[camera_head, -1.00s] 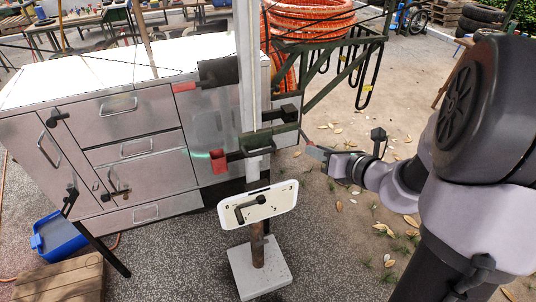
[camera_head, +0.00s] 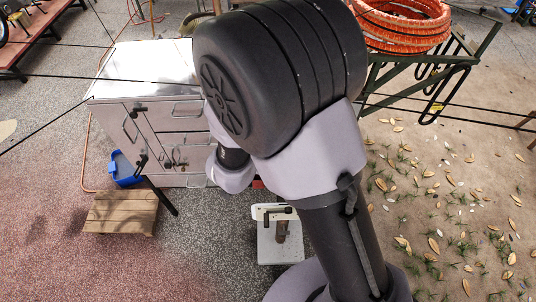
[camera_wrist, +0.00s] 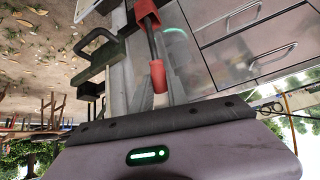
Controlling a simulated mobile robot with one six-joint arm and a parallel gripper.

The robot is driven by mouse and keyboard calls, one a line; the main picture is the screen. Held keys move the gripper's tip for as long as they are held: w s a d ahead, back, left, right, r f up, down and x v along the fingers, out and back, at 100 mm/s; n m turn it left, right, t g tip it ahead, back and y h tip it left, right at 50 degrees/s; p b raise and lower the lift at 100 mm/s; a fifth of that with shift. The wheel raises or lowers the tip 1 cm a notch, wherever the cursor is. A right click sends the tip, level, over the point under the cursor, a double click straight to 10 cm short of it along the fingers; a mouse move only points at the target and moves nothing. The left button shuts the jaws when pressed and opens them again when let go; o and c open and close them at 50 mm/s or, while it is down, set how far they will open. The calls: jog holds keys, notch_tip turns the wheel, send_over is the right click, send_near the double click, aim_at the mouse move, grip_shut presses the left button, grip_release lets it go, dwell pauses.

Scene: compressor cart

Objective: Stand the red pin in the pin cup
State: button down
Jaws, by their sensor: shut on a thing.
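In the wrist view, my gripper (camera_wrist: 159,91) is shut on the red pin (camera_wrist: 158,77) by its red end. A dark shaft runs from that end toward the red pin cup (camera_wrist: 146,11) at the top of the picture. The shaft's far end overlaps the cup's rim in this view. I cannot tell whether it is inside or only in front of it. In the head view, my arm hides the gripper and pin. A small patch of red (camera_head: 258,184), likely the cup, shows beside the arm.
The metal cabinet (camera_head: 150,68) stands behind my arm, its drawers close beside the cup in the wrist view. A dark green bracket (camera_wrist: 98,58) is near the cup. A white-topped post stand (camera_head: 272,212), wooden pallet (camera_head: 122,212) and blue bin (camera_head: 124,168) are on the ground.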

jog(key=shift+f, duration=0.2)
jog(key=shift+f+t+b, duration=0.2)
jog(key=shift+t+b, duration=0.1)
jog(key=shift+b, duration=0.9)
jog(key=t+h+b, duration=0.1)
jog(key=t+b, duration=0.2)
jog(key=b, duration=0.4)
jog(key=shift+f+h, duration=0.15)
jog(key=shift+h, duration=0.25)
jog(key=t+b, duration=0.1)
jog(key=b, duration=0.3)
jog(key=shift+t, duration=0.3)
jog(key=t+h+b, duration=0.1)
jog(key=b, duration=0.4)
jog(key=shift+f, duration=0.1)
notch_tip(320, 180, down, 9)
jog(key=b, duration=0.8)
jog(key=c, duration=1.2)
grip_release()
